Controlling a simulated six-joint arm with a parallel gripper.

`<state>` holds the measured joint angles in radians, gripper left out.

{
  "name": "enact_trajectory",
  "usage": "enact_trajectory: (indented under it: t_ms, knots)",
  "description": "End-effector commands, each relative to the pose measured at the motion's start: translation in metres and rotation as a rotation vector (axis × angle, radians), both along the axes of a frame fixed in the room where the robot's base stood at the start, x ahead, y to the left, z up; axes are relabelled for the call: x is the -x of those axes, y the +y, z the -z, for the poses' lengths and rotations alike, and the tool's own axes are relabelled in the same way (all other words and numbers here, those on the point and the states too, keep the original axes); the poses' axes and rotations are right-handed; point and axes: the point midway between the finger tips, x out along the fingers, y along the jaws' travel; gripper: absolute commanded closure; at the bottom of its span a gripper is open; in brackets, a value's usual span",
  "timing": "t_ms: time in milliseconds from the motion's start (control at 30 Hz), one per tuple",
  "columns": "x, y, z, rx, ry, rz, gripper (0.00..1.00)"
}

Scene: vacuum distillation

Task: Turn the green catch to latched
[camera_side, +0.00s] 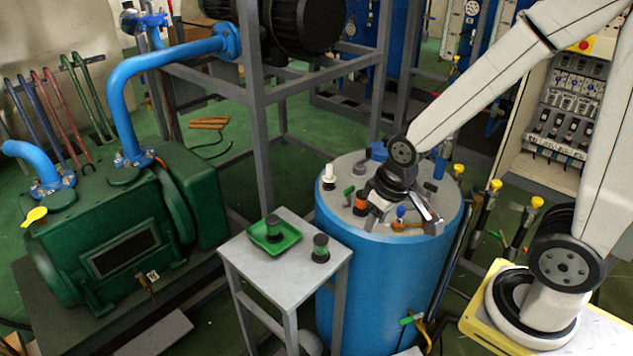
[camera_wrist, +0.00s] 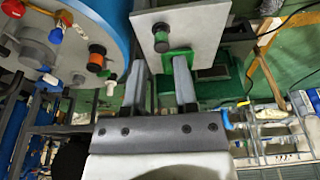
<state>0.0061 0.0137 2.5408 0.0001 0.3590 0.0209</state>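The small green catch (camera_side: 348,192) stands on the lid of the blue tank (camera_side: 365,270), between a white knob (camera_side: 328,175) and an orange-and-black knob (camera_side: 360,203). Its exact setting is too small to read. In the wrist view a small green piece (camera_wrist: 108,74) beside the orange-and-black knob appears to be the same catch.
A blue-topped fitting (camera_side: 400,213) stands on the lid near my gripper. A small grey table (camera_side: 285,263) left of the tank carries a green tray (camera_side: 288,241) and a dark knob with a green band (camera_side: 320,248). A grey frame post (camera_side: 257,130) rises behind.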

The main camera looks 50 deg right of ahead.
Motion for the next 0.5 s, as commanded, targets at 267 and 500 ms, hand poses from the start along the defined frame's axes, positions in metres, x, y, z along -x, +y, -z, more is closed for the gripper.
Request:
enact_trajectory:
  t_ms: [267, 500]
  knots:
    - [-0.042, -0.018, 0.000, -0.038, 0.034, 0.224, 0.68]
    - [-0.098, -0.052, 0.005, -0.087, 0.077, 0.559, 0.68]
